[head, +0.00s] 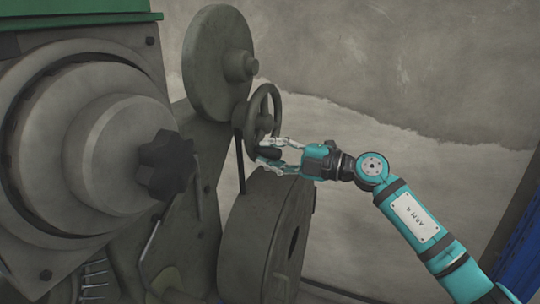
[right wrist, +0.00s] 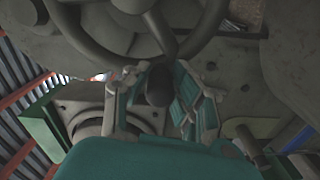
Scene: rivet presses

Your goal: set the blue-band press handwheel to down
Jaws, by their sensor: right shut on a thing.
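A grey spoked handwheel (head: 273,97) stands on the press in the middle of the head view, seen nearly edge-on. Its dark handle knob (head: 267,153) is at the lower part of the rim. My right gripper (head: 270,149) is shut on this knob, coming from the right. In the right wrist view the wheel rim (right wrist: 98,52) crosses the top, and the dark knob (right wrist: 159,90) lies between the two fingers. No blue band shows on this press in these frames. My left gripper is not in view.
A large round grey disc (head: 215,60) stands above the handwheel, and a heavy drum (head: 255,240) sits below. A black star knob (head: 165,165) and a green-topped housing (head: 75,14) are at left. Something blue (head: 522,255) stands at the lower right edge.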

